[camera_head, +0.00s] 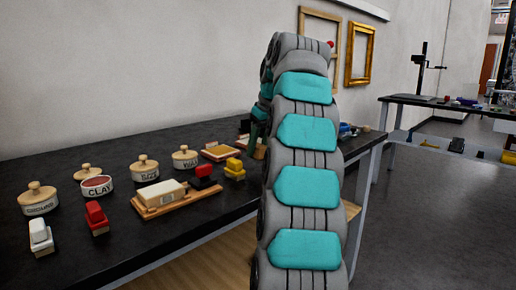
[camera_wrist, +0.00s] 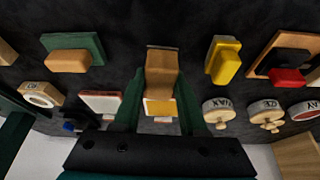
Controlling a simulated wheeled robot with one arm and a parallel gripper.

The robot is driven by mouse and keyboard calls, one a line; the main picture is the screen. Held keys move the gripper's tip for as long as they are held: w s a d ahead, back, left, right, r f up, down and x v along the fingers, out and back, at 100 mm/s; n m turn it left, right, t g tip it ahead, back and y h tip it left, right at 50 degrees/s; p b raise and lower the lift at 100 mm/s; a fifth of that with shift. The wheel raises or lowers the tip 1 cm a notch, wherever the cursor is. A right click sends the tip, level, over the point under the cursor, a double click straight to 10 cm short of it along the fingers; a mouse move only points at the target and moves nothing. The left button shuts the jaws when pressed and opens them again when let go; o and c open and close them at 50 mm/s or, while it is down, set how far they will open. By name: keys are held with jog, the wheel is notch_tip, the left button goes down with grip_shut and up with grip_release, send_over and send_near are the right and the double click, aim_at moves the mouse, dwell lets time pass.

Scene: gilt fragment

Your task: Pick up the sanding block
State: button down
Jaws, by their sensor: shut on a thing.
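A tan block (camera_wrist: 161,66), seemingly the sanding block, sits between the green fingers of my gripper (camera_wrist: 160,85) in the wrist view. The fingers are shut on its two sides. A yellowish face (camera_wrist: 160,107) shows at its lower end, between the fingers. In the head view my gripper (camera_head: 258,132) points down over the dark table behind my arm, with part of the tan block (camera_head: 260,152) showing below it. My arm hides much of this spot. I cannot tell whether the block touches the table.
A yellow block (camera_wrist: 225,60) stands close beside the held block. A green board with a tan block (camera_wrist: 68,61) lies on the other side. Lidded jars (camera_head: 145,167), a red block (camera_head: 97,218) and a wooden board with a pale block (camera_head: 162,192) crowd the dark table (camera_head: 120,255).

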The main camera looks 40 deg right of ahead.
jog(key=s+a+r+b, duration=0.1)
jog(key=s+a+b, duration=0.2)
jog(key=s, duration=1.2)
jog(key=shift+s+r, duration=0.35)
jog(key=shift+a, duration=0.1)
jog(key=c, duration=1.1)
grip_release()
grip_shut()
